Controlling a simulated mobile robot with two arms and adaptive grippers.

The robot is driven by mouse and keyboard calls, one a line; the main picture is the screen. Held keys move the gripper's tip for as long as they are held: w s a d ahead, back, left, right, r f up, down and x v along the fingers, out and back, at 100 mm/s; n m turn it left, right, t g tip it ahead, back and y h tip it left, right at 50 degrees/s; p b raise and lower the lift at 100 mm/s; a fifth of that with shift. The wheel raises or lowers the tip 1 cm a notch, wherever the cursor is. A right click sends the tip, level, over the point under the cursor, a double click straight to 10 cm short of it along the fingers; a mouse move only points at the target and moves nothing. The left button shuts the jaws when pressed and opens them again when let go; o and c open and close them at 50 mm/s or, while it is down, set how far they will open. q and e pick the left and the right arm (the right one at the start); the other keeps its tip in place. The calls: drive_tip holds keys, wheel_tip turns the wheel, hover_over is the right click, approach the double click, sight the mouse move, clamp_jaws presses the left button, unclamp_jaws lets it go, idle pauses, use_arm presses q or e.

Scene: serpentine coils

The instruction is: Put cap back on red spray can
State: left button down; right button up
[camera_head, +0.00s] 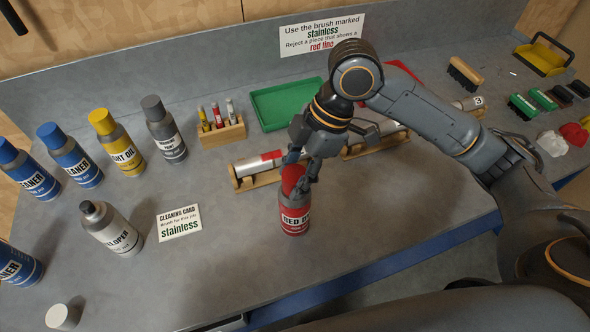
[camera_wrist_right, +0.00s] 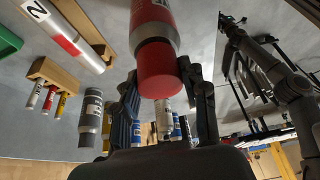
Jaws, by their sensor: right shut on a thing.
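The red spray can (camera_head: 294,216) stands upright near the front of the bench, with a red label and grey shoulder. The red cap (camera_head: 291,178) is at its top, in line with the can. My right gripper (camera_head: 301,172) is shut on the cap from above. In the right wrist view, the cap (camera_wrist_right: 159,72) sits between the two fingers, right against the grey shoulder of the can (camera_wrist_right: 152,18). I cannot tell whether it is fully seated. The left gripper does not show in the head view.
A wooden rack with a silver tube (camera_head: 262,163) lies close behind the can. Several spray cans, such as the yellow-capped can (camera_head: 118,140), stand at left. A cleaning card (camera_head: 179,222) and a white cap (camera_head: 62,316) lie on the bench. A green tray (camera_head: 290,103) is behind.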

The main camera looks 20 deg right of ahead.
drive_tip(key=shift+f+p, duration=0.15)
drive_tip(key=shift+p, duration=0.3)
idle(0.6)
drive_tip(key=o, duration=1.3)
drive_tip(key=shift+o, duration=0.2)
wheel_tip(320, 180, up, 8)
drive_tip(key=p, duration=0.9)
drive_tip(key=shift+f, duration=0.15)
drive_tip(key=shift+f, duration=0.1)
clamp_jaws()
